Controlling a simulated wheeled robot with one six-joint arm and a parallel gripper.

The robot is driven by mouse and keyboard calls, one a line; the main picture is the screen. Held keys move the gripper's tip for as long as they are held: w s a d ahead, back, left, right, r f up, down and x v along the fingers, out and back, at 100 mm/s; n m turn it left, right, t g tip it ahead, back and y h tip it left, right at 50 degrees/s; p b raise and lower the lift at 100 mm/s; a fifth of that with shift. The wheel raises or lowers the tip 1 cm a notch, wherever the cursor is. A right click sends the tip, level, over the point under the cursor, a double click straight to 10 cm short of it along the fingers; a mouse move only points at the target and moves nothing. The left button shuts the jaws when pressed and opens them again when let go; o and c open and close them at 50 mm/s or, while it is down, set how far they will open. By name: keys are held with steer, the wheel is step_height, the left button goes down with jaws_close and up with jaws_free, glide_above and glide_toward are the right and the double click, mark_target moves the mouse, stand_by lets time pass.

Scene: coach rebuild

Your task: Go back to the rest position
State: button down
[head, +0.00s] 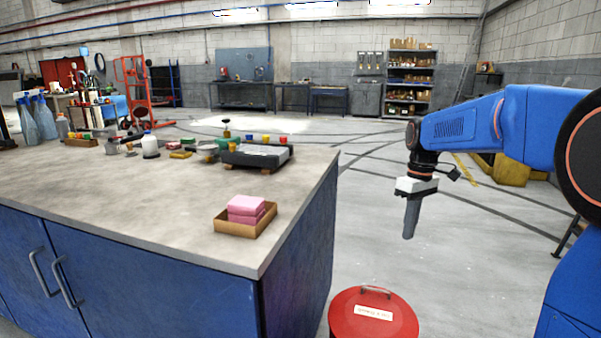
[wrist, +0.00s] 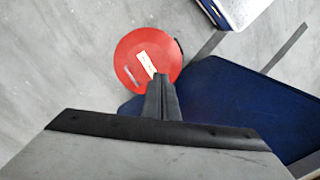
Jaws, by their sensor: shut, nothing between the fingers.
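My gripper (head: 409,222) hangs from the blue arm at the right of the head view, pointing down over open floor. It is to the right of the workbench and above the level of the red lidded bin (head: 372,314). Its fingers are together with nothing between them. In the wrist view the shut fingers (wrist: 161,80) point toward the red bin lid (wrist: 147,58), which lies below and apart from them.
The blue workbench (head: 150,262) fills the left. Near its corner is a cardboard tray (head: 236,229) with pink sponges (head: 247,208). Bottles and small parts stand farther back on the bench. Grey floor between bench and arm is clear behind the bin.

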steer(key=s+m+t, duration=0.3)
steer(key=s, duration=1.5)
steer(key=s+f+m+t, duration=0.1)
steer(key=s+f+m, duration=0.1)
steer(key=s, duration=0.4)
steer(key=s+f+m+t, duration=0.1)
steer(key=s+f, duration=0.3)
steer(key=s, duration=0.3)
steer(key=shift+s+a+m+t+h, duration=0.25)
steer(key=shift+s+m+t+h, duration=0.05)
steer(key=shift+m+t+h, duration=0.1)
